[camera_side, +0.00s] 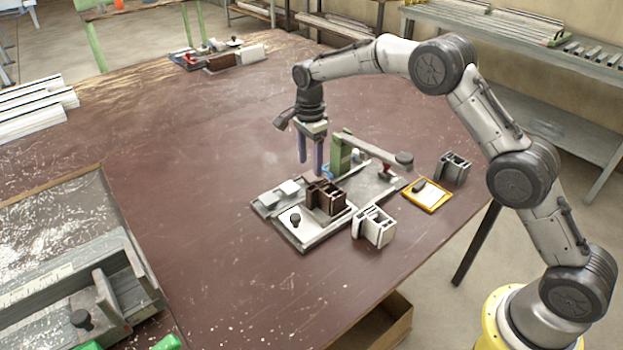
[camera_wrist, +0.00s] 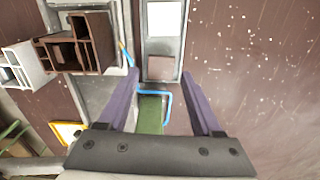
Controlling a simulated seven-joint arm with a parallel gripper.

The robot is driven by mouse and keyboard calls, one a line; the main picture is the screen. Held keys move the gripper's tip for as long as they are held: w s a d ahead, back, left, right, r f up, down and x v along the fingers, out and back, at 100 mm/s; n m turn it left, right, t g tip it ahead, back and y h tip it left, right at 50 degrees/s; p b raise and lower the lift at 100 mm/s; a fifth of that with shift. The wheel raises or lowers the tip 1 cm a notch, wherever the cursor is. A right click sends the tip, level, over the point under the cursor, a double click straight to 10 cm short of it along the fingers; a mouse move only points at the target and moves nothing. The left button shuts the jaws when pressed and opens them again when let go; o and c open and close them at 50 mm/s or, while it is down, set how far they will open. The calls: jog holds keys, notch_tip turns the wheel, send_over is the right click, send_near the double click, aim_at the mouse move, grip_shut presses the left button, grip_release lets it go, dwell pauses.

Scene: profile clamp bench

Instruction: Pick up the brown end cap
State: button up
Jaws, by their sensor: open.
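The brown end cap appears as a small, flat, dull brown square (camera_wrist: 162,68) in the grey channel tray in the wrist view, just beyond the gap between my fingertips. My gripper (camera_side: 310,172) is open and empty, pointing down near the fixture. Its two purple fingers also show in the wrist view (camera_wrist: 166,75), with nothing between them gripped.
A dark brown profile (camera_side: 327,198) sits on the fixture beside the tray. The green toggle clamp (camera_side: 341,152) stands close to my gripper. A white profile (camera_side: 374,227), grey profile (camera_side: 453,168) and yellow tray (camera_side: 426,196) are nearby.

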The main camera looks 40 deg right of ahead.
aim_at(310, 177)
notch_tip(310, 177, down, 4)
jog(key=shift+f, duration=0.15)
jog(key=shift+c, duration=0.2)
grip_shut()
jog(key=shift+w, duration=0.1)
